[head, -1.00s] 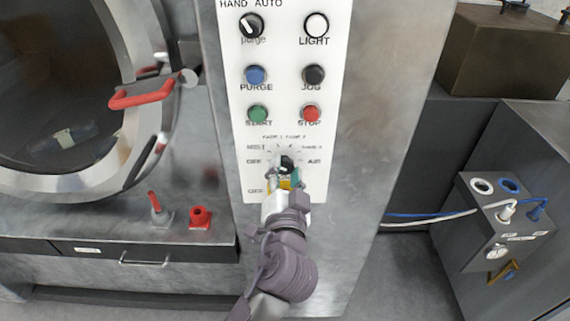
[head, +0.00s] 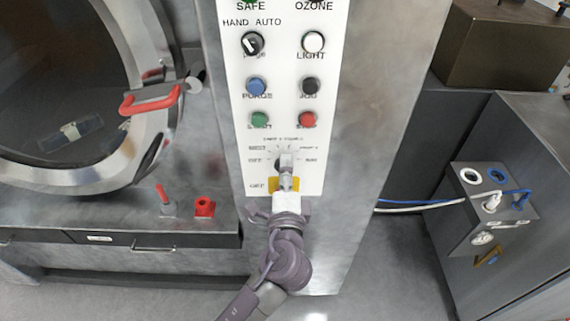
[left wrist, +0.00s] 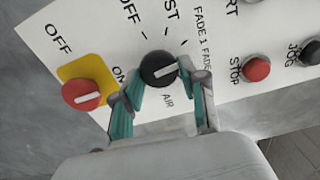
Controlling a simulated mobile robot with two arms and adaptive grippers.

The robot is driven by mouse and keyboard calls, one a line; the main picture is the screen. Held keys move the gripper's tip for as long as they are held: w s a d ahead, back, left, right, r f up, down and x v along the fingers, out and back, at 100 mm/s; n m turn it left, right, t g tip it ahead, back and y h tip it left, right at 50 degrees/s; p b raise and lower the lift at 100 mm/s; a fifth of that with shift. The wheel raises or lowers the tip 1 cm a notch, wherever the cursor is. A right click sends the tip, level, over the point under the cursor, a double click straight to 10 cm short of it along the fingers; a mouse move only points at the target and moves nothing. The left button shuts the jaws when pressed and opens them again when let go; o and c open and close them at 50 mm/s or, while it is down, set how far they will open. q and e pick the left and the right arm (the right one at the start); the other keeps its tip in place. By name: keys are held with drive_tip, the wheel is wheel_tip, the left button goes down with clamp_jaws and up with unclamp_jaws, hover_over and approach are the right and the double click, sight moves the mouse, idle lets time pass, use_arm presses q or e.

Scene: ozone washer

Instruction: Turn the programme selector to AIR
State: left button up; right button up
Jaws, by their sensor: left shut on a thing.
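The programme selector (left wrist: 159,69) is a black round knob with a white pointer line on a white panel. In the left wrist view its pointer aims right and slightly up, toward the FADE labels, while the AIR label (left wrist: 167,102) lies below the knob. My left gripper (left wrist: 164,72) is shut on the selector, with one teal finger on each side. In the head view my left gripper (head: 286,160) covers most of the knob. AIR (head: 311,160) is to its right there. My right gripper is out of view.
A red OFF knob on a yellow plate (left wrist: 82,93) sits close beside my finger. The red STOP button (head: 306,119) and green START button (head: 259,119) are above the selector. A round door with a red handle (head: 150,98) stands left.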

use_arm(q)
drive_tip(key=m+p, duration=0.1)
drive_tip(key=m, duration=0.6)
drive_tip(key=m+p, duration=0.1)
drive_tip(key=m, duration=0.6)
drive_tip(key=m+p, duration=0.1)
drive_tip(key=m, duration=0.6)
drive_tip(key=shift+a+f, duration=0.15)
drive_tip(key=shift+a, duration=0.1)
drive_tip(key=shift+m, duration=0.3)
drive_tip(key=o, duration=1.1)
drive_tip(key=s, duration=1.2)
